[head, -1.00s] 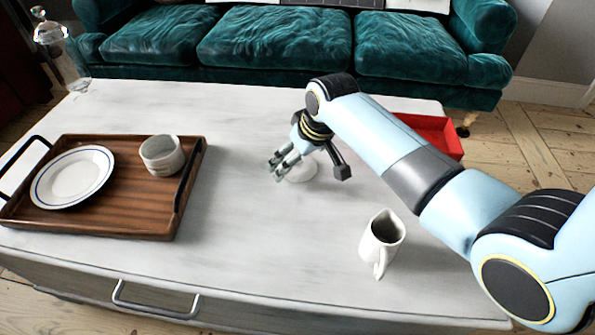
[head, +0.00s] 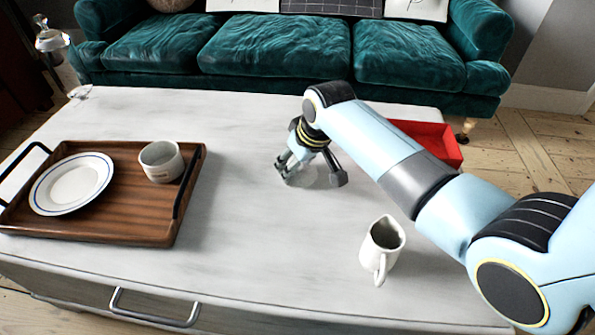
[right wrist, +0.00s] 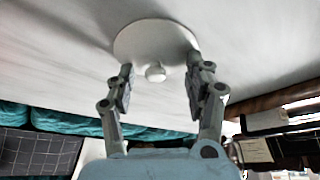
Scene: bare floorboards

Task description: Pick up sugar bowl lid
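The sugar bowl lid (right wrist: 150,38) is a round white disc with a small knob (right wrist: 155,73), seen in the right wrist view against the white table. In the head view the lid (head: 308,178) is partly hidden behind my right gripper (head: 287,170). I cannot tell whether the fingertips touch the lid. My left gripper is not in view.
A white jug (head: 381,245) stands near the front right of the table. A wooden tray (head: 110,228) at left holds a plate (head: 73,184) and a white cup (head: 161,161). A red tray (head: 438,138) lies behind my right arm.

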